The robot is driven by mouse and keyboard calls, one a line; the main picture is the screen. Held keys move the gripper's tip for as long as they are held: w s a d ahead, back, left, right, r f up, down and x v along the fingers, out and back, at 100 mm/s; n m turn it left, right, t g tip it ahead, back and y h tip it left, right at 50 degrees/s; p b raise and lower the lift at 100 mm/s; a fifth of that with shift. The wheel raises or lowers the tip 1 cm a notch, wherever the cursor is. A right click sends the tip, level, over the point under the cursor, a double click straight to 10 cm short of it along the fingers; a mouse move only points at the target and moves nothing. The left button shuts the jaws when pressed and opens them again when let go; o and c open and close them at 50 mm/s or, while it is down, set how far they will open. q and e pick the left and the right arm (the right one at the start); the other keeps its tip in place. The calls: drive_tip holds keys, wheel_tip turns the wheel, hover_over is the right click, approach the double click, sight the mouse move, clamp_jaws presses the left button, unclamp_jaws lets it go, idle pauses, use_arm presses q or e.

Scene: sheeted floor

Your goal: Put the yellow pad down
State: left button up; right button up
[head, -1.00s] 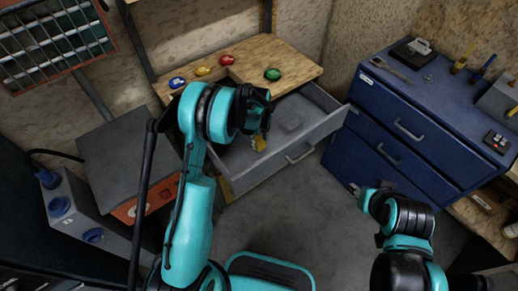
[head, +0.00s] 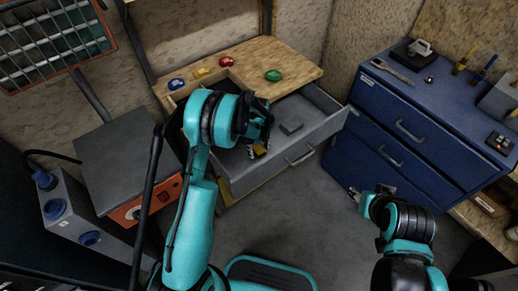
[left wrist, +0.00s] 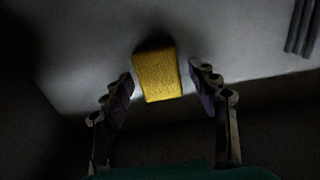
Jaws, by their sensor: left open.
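The yellow pad (left wrist: 158,76) is a small textured block in the open grey drawer (head: 315,147). In the left wrist view it sits between the two fingertips of my left gripper (left wrist: 162,82), with a gap on each side. It appears to rest on the drawer floor, with a dark shadow beside it. In the head view only a small part of the pad (head: 260,150) shows below my left gripper (head: 256,138); the rest is hidden. My left gripper is open, low inside the drawer. My right gripper (head: 354,194) is away from the drawer, beside the blue cabinet; its jaws are too small to judge.
A grey block (head: 291,126) lies in the drawer, right of my left gripper. The wooden top (head: 240,75) above carries blue, yellow, red and green items. The drawer walls and front handle (head: 300,158) border the gripper. A blue cabinet (head: 410,135) stands to the right.

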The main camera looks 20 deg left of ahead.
use_arm(q)
drive_tip(key=shift+r+p, duration=0.25)
drive_tip(key=shift+p, duration=0.05)
wheel_tip(320, 180, up, 12)
drive_tip(key=p, duration=0.4)
wheel_tip(320, 180, up, 9)
drive_tip(key=n+t, duration=0.1)
drive_tip(key=n, duration=0.4)
hover_over(259, 149)
drive_tip(key=s, duration=0.4)
drive_tip(key=s+r+n+t, duration=0.3)
drive_tip(key=s+r+n, duration=0.2)
drive_tip(key=s+n, duration=0.5)
drive_tip(key=s+r+n+t, duration=0.3)
drive_tip(key=s+r+n, duration=0.2)
drive_tip(key=s+n, duration=0.5)
drive_tip(key=shift+s+a+r+n, duration=0.15)
drive_tip(key=shift+s+a+n, duration=0.15)
drive_tip(key=shift+s, duration=0.55)
drive_tip(key=shift+o, duration=0.6)
